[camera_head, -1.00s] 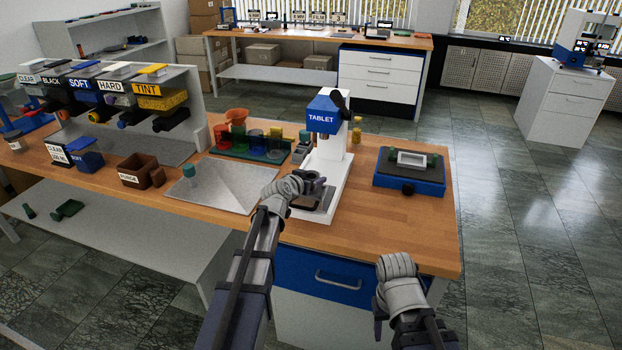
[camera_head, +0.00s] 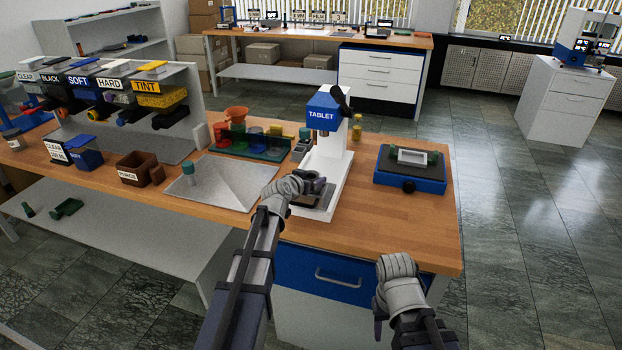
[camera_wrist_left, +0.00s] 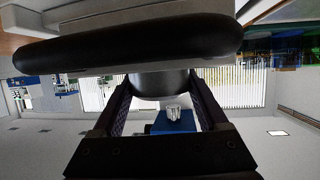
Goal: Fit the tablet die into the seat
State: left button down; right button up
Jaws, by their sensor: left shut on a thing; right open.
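The white press with the blue TABLET head (camera_head: 324,115) stands on the wooden bench. My left gripper (camera_head: 316,186) is low over the front of its base plate (camera_head: 339,186), under the press head. In the left wrist view, the fingers (camera_wrist_left: 160,108) are shut on a dark grey rounded piece (camera_wrist_left: 165,84), taken as the tablet die. A long black rounded bar (camera_wrist_left: 120,42) crosses the view just beyond it. The seat is hidden behind my gripper, so I cannot tell whether the die touches it. My right gripper (camera_head: 379,322) is open near the bench's front edge, apart from the press.
A blue tray (camera_head: 412,181) with a white block sits right of the press. A grey sheet (camera_head: 225,182) with a green-topped piece and a brown PURGE bin (camera_head: 133,168) lie left. Coloured cups (camera_head: 256,137) stand behind. The front right bench is clear.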

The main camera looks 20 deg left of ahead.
pick_arm(q)
jog(key=shift+f+b, duration=0.55)
jog(key=shift+f, duration=0.1)
grip_release()
jog(key=shift+r, duration=0.1)
jog(key=shift+s, duration=0.1)
jog(key=p+v, duration=0.3)
jog(key=v, duration=0.4)
jog(key=shift+s+a+r, duration=0.1)
jog(key=shift+s+r, duration=0.05)
jog(key=shift+s, duration=0.2)
